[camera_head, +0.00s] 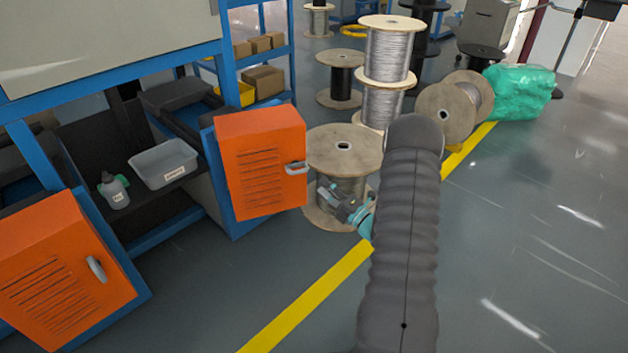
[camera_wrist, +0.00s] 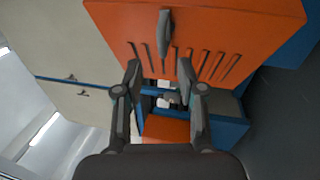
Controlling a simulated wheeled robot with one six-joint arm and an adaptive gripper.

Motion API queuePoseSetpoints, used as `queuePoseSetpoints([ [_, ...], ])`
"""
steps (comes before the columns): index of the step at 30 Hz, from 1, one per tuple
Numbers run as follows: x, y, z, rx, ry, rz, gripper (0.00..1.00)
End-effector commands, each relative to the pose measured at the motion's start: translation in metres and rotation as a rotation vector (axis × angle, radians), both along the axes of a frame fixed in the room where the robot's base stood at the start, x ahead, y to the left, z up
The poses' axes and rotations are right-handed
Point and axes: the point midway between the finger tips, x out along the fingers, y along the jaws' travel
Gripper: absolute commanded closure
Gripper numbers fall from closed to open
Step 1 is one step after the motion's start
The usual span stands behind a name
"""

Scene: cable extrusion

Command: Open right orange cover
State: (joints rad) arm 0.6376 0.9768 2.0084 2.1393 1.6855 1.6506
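The right orange cover (camera_head: 262,163) is a slotted panel with a grey handle (camera_head: 296,168) at its right edge. It stands swung out from the blue frame, with the cabinet's inside visible to its left. My gripper (camera_head: 345,206) is to the right of the cover and lower than the handle, in front of a cable spool. In the wrist view, an orange cover (camera_wrist: 225,35) with slots and a handle (camera_wrist: 164,33) fills the top. My gripper's fingers (camera_wrist: 159,72) are apart, with nothing between them. The fingertips overlap the panel's near part; contact cannot be told.
The left orange cover (camera_head: 62,272) also stands out from the frame. A grey bin (camera_head: 163,163) and a bottle (camera_head: 114,190) sit inside the cabinet. A wooden spool (camera_head: 343,150) stands close behind my gripper. The floor right of the yellow line (camera_head: 310,300) is clear.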

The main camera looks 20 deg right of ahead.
Motion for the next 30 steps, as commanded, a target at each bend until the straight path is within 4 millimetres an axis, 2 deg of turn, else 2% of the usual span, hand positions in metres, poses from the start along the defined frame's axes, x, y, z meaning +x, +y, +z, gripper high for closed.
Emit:
queuePoseSetpoints([
  [6, -0.018, -0.007, -0.004, 0.0, 0.0, 0.0, 0.61],
  [15, -0.02, -0.008, -0.004, 0.0, -0.001, 0.001, 0.61],
  [16, -0.02, -0.008, -0.004, 0.0, 0.0, 0.001, 0.63],
  [20, -0.019, -0.002, 0.002, -0.021, -0.007, 0.018, 0.96],
  [21, -0.018, 0.003, 0.008, -0.042, -0.012, 0.037, 1.0],
  [23, -0.018, 0.017, 0.02, -0.09, -0.027, 0.077, 1.0],
  [26, -0.02, 0.05, 0.048, -0.218, -0.069, 0.179, 1.0],
  [30, -0.036, 0.111, 0.09, -0.459, -0.166, 0.366, 1.0],
])
